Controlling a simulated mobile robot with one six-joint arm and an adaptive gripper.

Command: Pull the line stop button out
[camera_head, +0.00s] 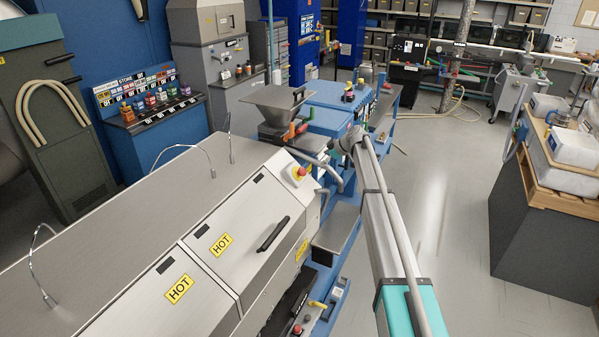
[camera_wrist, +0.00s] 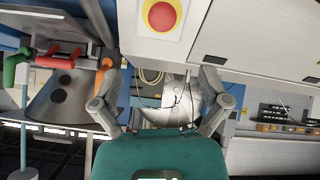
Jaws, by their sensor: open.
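A red round button on a yellow backing (camera_head: 299,172) is mounted on the sloped end of the pale hooded machine. It also shows at the top of the wrist view (camera_wrist: 162,16), close to my gripper and nearly face-on. No label reads clearly, so I cannot tell from the picture whether it is pressed in. My gripper (camera_wrist: 165,80) is open, its two grey fingers wide apart with nothing between them. The button lies above the gap between the fingertips in the wrist view, not touching them. In the head view the fingers are too small to make out.
Another red button (camera_head: 297,329) sits low on the machine's front. Hinged hoods marked HOT (camera_head: 221,244) have a black handle (camera_head: 273,234). A hopper (camera_head: 277,103) with green and orange handles stands beyond.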

